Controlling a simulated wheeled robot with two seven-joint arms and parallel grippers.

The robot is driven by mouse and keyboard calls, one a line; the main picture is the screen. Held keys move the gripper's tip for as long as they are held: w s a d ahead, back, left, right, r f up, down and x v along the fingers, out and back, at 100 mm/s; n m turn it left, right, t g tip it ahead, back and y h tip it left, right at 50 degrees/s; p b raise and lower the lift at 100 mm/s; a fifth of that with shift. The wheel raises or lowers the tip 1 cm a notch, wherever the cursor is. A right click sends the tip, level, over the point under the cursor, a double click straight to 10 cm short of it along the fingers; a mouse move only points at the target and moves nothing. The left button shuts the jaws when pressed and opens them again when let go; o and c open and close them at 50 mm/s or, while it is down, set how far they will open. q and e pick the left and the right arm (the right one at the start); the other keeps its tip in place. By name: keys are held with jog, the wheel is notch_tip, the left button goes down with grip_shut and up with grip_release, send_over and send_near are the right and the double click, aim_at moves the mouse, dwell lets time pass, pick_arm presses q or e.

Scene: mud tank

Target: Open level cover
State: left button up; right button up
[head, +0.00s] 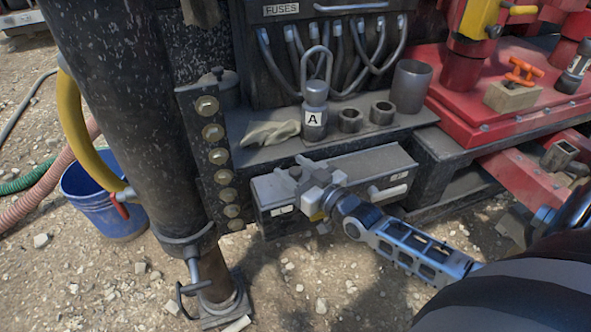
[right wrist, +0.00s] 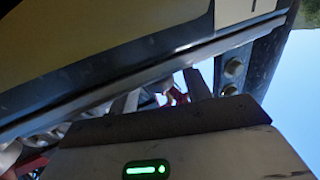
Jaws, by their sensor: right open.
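A grey metal box (head: 365,168) sits below the front edge of the dark shelf. It has a flat lid-like top, small white labels and a pale handle (head: 388,192) at its right front. I take its top to be the level cover; it looks shut. My right gripper (head: 312,184) is open over the left part of the box and hides part of its front and top. I cannot tell whether it touches. In the right wrist view, a large pale panel with a dark edge (right wrist: 110,65) fills the upper left. My left gripper is not in view.
The shelf above holds a padlock-like weight marked A (head: 314,118), pale gloves (head: 268,133), two dark rings and a metal cup (head: 410,87). A thick black post (head: 125,120) stands at left, with a blue bucket (head: 100,205) behind. Gravel ground lies open below.

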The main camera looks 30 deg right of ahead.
grip_shut()
pick_arm(q)
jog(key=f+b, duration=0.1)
jog(key=b, duration=0.1)
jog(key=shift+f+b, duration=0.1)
jog(key=shift+b, duration=0.25)
pick_arm(e)
jog(key=s+d, duration=0.1)
jog(key=d, duration=0.5)
jog(key=s+d, duration=0.2)
jog(key=d, duration=0.4)
jog(key=s+d, duration=0.1)
jog(key=d, duration=0.6)
jog(key=shift+s, duration=0.3)
jog(key=shift+a, duration=0.1)
grip_release()
jog(key=shift+s, duration=0.25)
pick_arm(q)
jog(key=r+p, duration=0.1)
jog(key=p, duration=0.3)
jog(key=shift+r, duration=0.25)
pick_arm(e)
jog(key=s+d, duration=0.2)
jog(key=s, duration=1.3)
jog(key=shift+s+d, duration=0.15)
jog(key=shift+d, duration=0.15)
